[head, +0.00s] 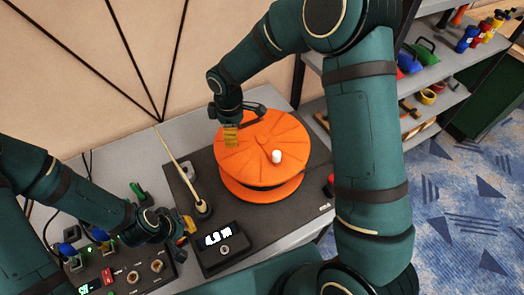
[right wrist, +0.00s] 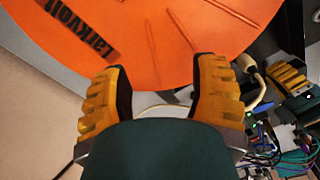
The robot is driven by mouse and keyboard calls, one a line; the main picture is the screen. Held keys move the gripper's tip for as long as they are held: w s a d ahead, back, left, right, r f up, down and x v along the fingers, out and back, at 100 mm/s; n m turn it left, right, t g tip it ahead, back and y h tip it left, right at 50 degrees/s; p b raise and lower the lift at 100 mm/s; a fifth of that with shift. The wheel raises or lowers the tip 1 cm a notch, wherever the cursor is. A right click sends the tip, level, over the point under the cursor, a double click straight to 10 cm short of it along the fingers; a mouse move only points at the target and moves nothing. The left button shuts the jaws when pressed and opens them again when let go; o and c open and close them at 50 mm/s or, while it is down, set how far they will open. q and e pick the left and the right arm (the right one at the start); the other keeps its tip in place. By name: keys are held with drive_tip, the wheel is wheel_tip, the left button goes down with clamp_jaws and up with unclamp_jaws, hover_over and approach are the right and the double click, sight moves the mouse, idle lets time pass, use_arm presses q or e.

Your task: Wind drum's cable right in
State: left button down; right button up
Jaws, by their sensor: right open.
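The orange cable drum (head: 255,145) lies flat on a dark base (head: 310,212). A white knob (head: 277,156) stands up from its top face. In the right wrist view the drum's orange face (right wrist: 180,40) fills the upper part, with dark lettering on it. My right gripper (head: 231,137) is over the drum's left side, away from the knob; its fingers (right wrist: 160,95) are apart with nothing between them. A black box (head: 222,250) has a lit readout, perhaps 4.9 m. My left gripper (head: 188,228) is left of this box; its finger gap is unclear.
A control panel (head: 125,275) with knobs and switches is at lower left. A red button (head: 331,179) sits right of the drum. Shelves (head: 430,95) stand at right.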

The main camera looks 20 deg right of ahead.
use_arm(q)
drive_tip(key=shift+r+p, duration=1.7)
drive_tip(key=shift+r, duration=0.25)
use_arm(e)
wheel_tip(320, 180, up, 6)
drive_tip(key=shift+f, duration=0.25)
